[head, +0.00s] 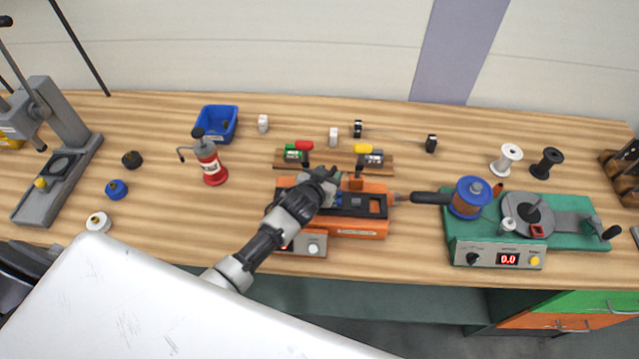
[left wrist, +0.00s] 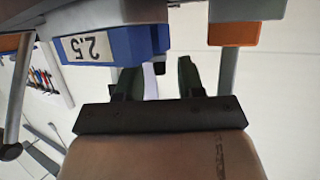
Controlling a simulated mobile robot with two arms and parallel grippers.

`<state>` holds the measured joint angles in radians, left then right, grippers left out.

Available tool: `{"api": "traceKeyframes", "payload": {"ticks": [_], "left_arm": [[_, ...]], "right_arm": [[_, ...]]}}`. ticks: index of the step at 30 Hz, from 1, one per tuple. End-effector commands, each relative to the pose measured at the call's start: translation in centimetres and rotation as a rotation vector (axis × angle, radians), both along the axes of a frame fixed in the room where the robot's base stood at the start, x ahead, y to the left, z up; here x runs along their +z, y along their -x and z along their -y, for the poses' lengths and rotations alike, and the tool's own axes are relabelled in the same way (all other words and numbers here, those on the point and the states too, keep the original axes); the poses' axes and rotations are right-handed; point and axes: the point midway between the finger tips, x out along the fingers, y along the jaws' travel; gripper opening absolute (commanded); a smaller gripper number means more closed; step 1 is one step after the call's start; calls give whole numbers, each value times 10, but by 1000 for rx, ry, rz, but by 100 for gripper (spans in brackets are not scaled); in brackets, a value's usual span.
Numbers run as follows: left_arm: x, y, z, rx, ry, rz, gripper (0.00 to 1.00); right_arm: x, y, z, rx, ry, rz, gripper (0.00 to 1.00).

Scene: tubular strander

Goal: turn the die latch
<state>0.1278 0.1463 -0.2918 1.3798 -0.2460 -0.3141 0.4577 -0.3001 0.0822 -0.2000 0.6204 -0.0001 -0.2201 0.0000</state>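The orange tubular machine (head: 362,229) sits mid-bench in the head view, with a dark top and an upright orange block (head: 356,183). My left gripper (head: 328,180) is over the left part of this machine, and its arm hides part of the top. In the left wrist view its two dark fingers (left wrist: 158,78) stand apart with an empty-looking gap. A blue block (left wrist: 112,45) labelled 2.5, upside down in the picture, is close beside the left finger; contact cannot be told. I cannot make out the die latch for certain. My right gripper does not show.
A green winder (head: 560,228) with a copper spool (head: 470,197) stands to the right. Bench in front is narrow.

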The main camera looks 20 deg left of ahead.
Motion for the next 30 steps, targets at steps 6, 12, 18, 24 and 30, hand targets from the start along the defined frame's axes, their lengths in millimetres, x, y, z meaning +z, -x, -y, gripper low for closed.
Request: {"api": "traceKeyframes", "payload": {"ticks": [6, 12, 18, 24, 30], "left_arm": [[9, 29, -3, -1, 0, -1, 38], [21, 59, -7, -2, 1, -1, 38], [32, 82, -10, -2, -1, 0, 38], [37, 91, -11, -1, -1, 0, 38], [38, 92, -11, -1, -1, -1, 38]], "right_arm": [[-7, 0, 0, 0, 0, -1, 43], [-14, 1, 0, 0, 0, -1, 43], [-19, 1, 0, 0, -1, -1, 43], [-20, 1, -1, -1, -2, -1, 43], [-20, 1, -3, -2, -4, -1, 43]]}}
